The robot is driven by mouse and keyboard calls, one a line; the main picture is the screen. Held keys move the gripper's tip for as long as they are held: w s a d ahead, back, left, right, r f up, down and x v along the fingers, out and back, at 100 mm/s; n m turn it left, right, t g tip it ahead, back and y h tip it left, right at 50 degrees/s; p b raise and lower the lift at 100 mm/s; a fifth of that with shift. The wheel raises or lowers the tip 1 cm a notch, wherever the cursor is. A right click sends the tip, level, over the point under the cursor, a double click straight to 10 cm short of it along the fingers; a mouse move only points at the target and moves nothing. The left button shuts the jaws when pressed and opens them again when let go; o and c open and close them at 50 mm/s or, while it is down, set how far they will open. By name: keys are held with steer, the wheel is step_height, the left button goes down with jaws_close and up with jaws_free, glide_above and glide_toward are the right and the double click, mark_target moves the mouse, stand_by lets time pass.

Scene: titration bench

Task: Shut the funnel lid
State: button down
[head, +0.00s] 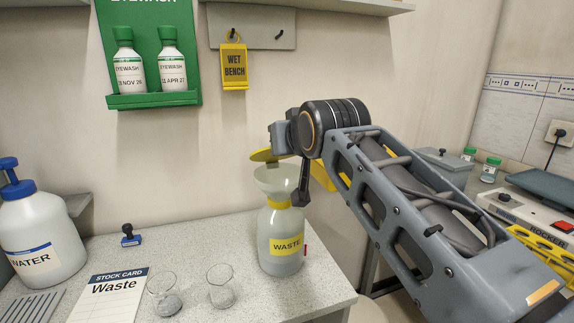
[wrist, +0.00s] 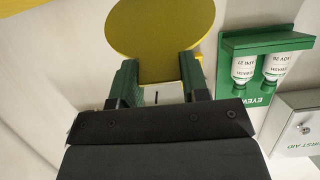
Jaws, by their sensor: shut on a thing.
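The yellow funnel lid (head: 266,155) stands raised and slightly tilted above the pale funnel (head: 275,181), with open space showing between them. The funnel sits in the top of the white bottle labelled WASTE (head: 282,256), which has a yellow collar. My gripper (head: 287,153) is at the lid, above the funnel. In the wrist view the round yellow lid (wrist: 160,32) is just beyond the green fingertips (wrist: 158,82), which are shut on its near part. The exact contact and the hinge are hidden.
Two glass beakers (head: 222,288) and a Waste stock card (head: 110,297) lie left of the bottle. A WATER bottle (head: 40,238) stands at far left. A green eyewash holder (head: 155,100) and a WET BENCH tag (head: 235,66) hang on the wall behind.

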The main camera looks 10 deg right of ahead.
mark_target(289, 185)
steer(key=shift+s+d+f+t+b, duration=0.1)
steer(key=shift+s+f+t+b, duration=0.4)
steer(key=shift+f+b, duration=1.35)
steer(key=shift+s+f+t+b, duration=0.4)
steer(key=shift+f+b, duration=0.9)
steer(key=shift+b, duration=1.1)
steer(key=shift+s+d+f+t+b, duration=0.1)
steer(key=shift+s+f+t+b, duration=0.4)
steer(key=shift+f+b, duration=1.35)
steer(key=shift+r+b, duration=0.2)
steer(key=shift+b, duration=0.15)
steer(key=c, duration=0.9)
jaws_free()
steer(key=o, duration=0.3)
steer(key=shift+r, duration=0.2)
